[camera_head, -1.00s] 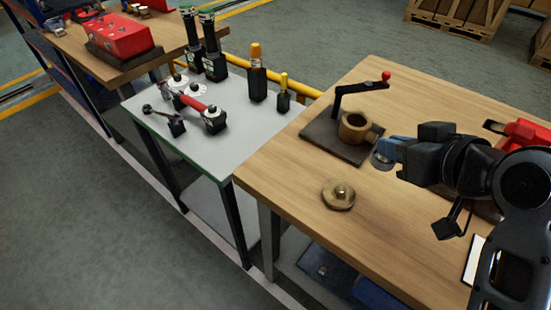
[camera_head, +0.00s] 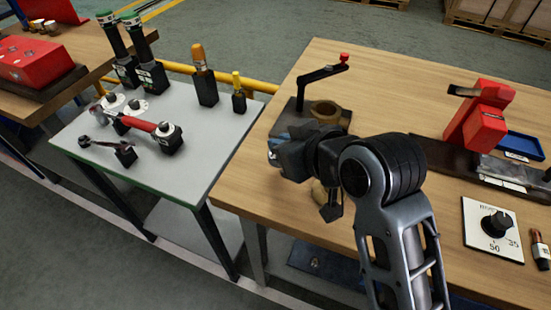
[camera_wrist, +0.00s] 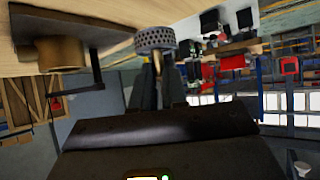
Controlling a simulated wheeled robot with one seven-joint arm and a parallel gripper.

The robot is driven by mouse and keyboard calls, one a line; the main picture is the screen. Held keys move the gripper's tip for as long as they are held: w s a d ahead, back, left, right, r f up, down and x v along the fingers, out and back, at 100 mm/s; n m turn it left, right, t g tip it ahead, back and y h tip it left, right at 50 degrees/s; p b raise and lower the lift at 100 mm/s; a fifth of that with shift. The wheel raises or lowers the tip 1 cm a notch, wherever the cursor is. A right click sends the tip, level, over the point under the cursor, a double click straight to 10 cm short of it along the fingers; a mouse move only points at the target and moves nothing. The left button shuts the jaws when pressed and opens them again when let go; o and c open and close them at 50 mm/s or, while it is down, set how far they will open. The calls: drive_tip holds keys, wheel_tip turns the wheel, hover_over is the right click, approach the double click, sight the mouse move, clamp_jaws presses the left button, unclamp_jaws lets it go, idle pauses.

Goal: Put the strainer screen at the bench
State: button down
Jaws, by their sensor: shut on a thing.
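My gripper (camera_wrist: 157,68) is shut on the strainer screen (camera_wrist: 156,40), a short grey perforated metal cylinder at its fingertips in the wrist view. In the head view my gripper (camera_head: 275,155) is over the left part of the wooden bench (camera_head: 400,80), in front of the brass housing. The screen cannot be made out there. The brass housing (camera_head: 325,112) stands on a dark plate beside a red-knobbed crank. It also shows in the wrist view (camera_wrist: 62,53), left of the screen. A brass cap (camera_head: 320,193) on the bench is partly hidden by my arm.
A grey side table (camera_head: 190,125) left of the bench holds several tools and dark upright holders. A red vise-like block (camera_head: 478,122), a blue tray (camera_head: 520,145) and a dial plate (camera_head: 490,230) occupy the bench's right. The bench's back middle is clear.

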drive_tip(key=shift+a+f, duration=0.45)
drive_tip(key=shift+a, duration=0.25)
drive_tip(key=shift+f, duration=2.05)
drive_tip(key=shift+f, duration=0.15)
drive_tip(key=c, duration=1.2)
unclamp_jaws()
drive_tip(key=shift+o, duration=0.2)
drive_tip(key=shift+r, duration=0.25)
drive_tip(key=v, duration=1.2)
